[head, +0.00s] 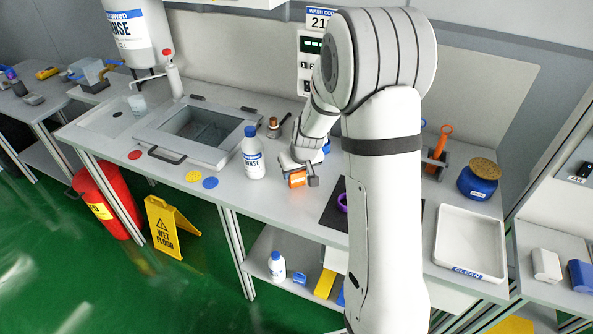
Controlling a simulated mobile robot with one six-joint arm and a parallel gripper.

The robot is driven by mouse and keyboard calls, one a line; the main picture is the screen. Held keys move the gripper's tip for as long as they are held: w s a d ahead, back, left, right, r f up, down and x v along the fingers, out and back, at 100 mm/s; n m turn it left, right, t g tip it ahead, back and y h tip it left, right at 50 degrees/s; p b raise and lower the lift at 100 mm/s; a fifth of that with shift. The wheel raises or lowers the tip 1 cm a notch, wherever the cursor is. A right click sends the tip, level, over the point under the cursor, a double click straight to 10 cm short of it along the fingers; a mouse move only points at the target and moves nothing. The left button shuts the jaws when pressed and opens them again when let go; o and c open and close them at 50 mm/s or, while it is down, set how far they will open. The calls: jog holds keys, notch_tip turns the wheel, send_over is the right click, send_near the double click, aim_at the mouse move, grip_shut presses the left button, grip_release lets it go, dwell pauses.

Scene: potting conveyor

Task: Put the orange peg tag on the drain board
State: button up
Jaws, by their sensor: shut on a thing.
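My gripper (300,182) hangs low over the middle of the counter, right of the white rinse bottle. It is shut on an orange block-like thing, the orange peg tag (296,178), of which only part shows between the fingers. I cannot tell whether the tag touches the counter. A light grey panel left of the sink looks like the drain board (98,122). The panel lies well left of my gripper.
The sink (200,128) and the blue-capped rinse bottle (252,155) stand between my gripper and the panel. Red, yellow and blue discs (193,176) lie along the front edge. A white tray (470,240) and a blue jar (479,181) are at right.

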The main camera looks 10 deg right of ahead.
jog(key=shift+f, duration=0.25)
jog(key=o, duration=1)
jog(key=shift+r, duration=0.1)
jog(key=shift+r, duration=0.45)
jog(key=a+v, duration=0.1)
jog(key=v, duration=1.1)
jog(key=shift+m+g+h, duration=0.3)
jog(key=shift+m+g, duration=0.5)
jog(key=shift+m, duration=0.1)
jog(key=s+r, duration=0.1)
jog(key=s, duration=0.7)
jog(key=s+r, duration=0.1)
jog(key=s, duration=0.7)
jog(key=s+r, duration=0.2)
jog(key=s, duration=0.6)
jog(key=shift+s+d+b, duration=0.2)
jog(key=shift+d+b, duration=0.15)
jog(key=shift+b, duration=0.05)
